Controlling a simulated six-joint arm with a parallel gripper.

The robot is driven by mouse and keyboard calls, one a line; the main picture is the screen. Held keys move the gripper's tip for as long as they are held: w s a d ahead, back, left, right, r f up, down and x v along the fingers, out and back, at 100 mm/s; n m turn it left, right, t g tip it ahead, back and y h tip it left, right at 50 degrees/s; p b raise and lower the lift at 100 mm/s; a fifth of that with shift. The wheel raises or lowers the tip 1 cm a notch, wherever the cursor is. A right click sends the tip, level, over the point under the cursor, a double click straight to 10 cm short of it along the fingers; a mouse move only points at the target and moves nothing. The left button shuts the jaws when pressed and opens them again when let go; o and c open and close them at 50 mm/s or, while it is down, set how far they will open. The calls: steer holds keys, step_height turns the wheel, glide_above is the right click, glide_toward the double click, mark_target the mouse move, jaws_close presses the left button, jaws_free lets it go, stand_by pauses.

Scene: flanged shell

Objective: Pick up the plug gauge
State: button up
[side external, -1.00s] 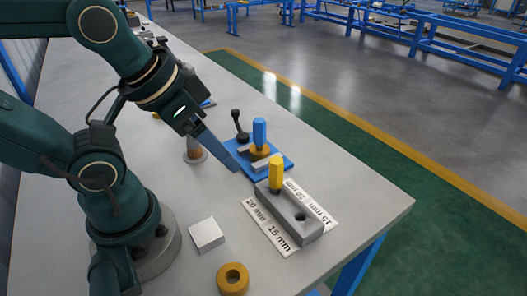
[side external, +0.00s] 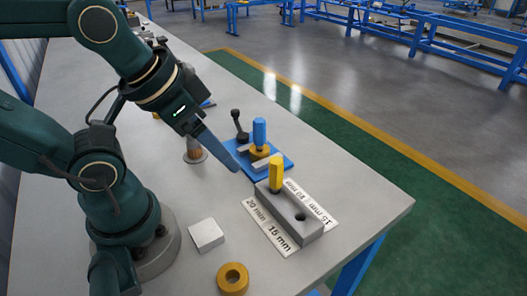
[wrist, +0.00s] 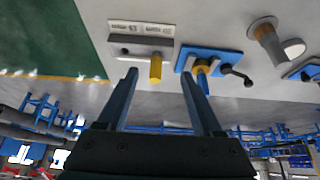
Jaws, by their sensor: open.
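A yellow-handled plug gauge (side external: 276,174) stands upright in a grey block (side external: 296,222) with a second, empty hole; labels reading 20 mm and 15 mm lie beside it. A blue-handled plug gauge (side external: 259,133) stands upright in a brass-coloured part (side external: 259,153) on a blue fixture (side external: 283,160). My gripper (wrist: 159,72) is open and empty, tilted down toward the block. In the wrist view the yellow handle (wrist: 155,69) shows between the fingertips, and the blue handle (wrist: 203,83) overlaps the right finger. In the side view the fingers end left of the yellow handle, apart from it.
A black-knobbed lever (side external: 238,122) rises at the fixture. A brass-coloured ring (side external: 233,278) and a light square block (side external: 206,234) lie on the table near my base. The table's right edge is past the block.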

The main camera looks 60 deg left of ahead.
steer(key=m, duration=0.1)
steer(key=m+g+y, duration=0.6)
steer(key=m+y, duration=0.6)
steer(key=m, duration=0.2)
glide_above(263, 125)
steer(key=s+a, duration=0.1)
steer(key=s, duration=0.1)
steer(key=f+m, duration=0.1)
steer(key=f, duration=0.1)
steer(key=w+d+f+m+y, duration=0.1)
steer(key=f, duration=0.1)
steer(key=w+f, duration=0.1)
steer(key=f, duration=0.1)
steer(key=shift+d+f+m, duration=0.25)
steer(key=shift+f+m, duration=0.1)
steer(key=shift+m, duration=0.05)
steer(key=shift+f+y, duration=0.25)
steer(key=shift+y, duration=0.05)
steer(key=shift+x, duration=2.45)
steer(key=shift+c, duration=0.3)
